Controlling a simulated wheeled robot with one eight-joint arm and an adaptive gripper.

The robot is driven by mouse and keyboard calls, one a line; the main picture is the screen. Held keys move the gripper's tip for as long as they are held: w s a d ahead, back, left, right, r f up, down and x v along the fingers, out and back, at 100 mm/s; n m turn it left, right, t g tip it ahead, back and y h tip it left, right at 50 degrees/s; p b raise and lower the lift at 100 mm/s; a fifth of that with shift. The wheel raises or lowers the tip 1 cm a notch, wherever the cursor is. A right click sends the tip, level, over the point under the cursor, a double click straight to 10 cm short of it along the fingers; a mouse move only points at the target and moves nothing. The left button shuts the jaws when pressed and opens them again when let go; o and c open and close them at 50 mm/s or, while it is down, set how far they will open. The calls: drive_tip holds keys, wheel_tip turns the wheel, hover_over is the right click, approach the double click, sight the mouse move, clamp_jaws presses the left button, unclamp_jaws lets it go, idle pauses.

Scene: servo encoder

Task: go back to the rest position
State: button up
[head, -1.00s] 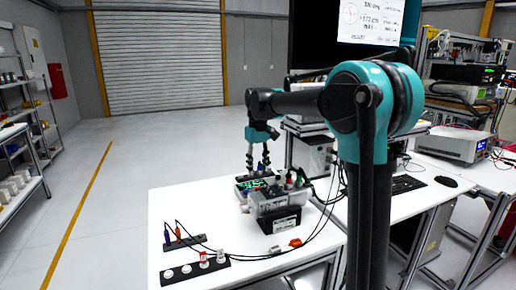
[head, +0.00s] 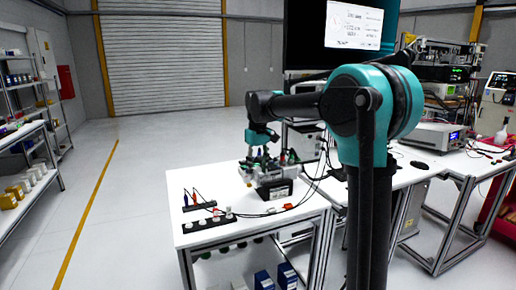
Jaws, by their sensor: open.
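My teal and black arm reaches out to the left over the white table (head: 300,214). My gripper (head: 258,152) points down at the table's far part, close to the grey and black servo device (head: 272,180). The fingertips are small and partly lost against the device, so I cannot tell whether they touch it. Nothing is clearly seen held. A dark strip with several white knobs (head: 209,236) lies at the front left. A smaller dark holder with blue and orange probes (head: 199,206) lies behind it.
A monitor (head: 335,28) hangs behind my arm. A second bench with a grey instrument (head: 433,135) stands at the right. Shelves (head: 28,140) stand at the left. Open floor (head: 130,215) lies left of the table. Boxes (head: 287,275) stand under the table.

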drive_tip(key=s+d+f+m+t, duration=0.1)
drive_tip(key=s+d+f+m, duration=0.1)
drive_tip(key=s+d+f, duration=0.4)
drive_tip(key=s+d+f+m+t, duration=0.1)
drive_tip(key=s+d+f+m, duration=0.1)
drive_tip(key=s+d+f, duration=0.4)
drive_tip(key=s+d+f+m+t, duration=0.2)
drive_tip(key=s+d+f, duration=0.5)
drive_tip(key=s, duration=0.9)
wheel_tip(320, 180, down, 4)
drive_tip(key=shift+r+m, duration=0.2)
drive_tip(key=shift+m, duration=0.2)
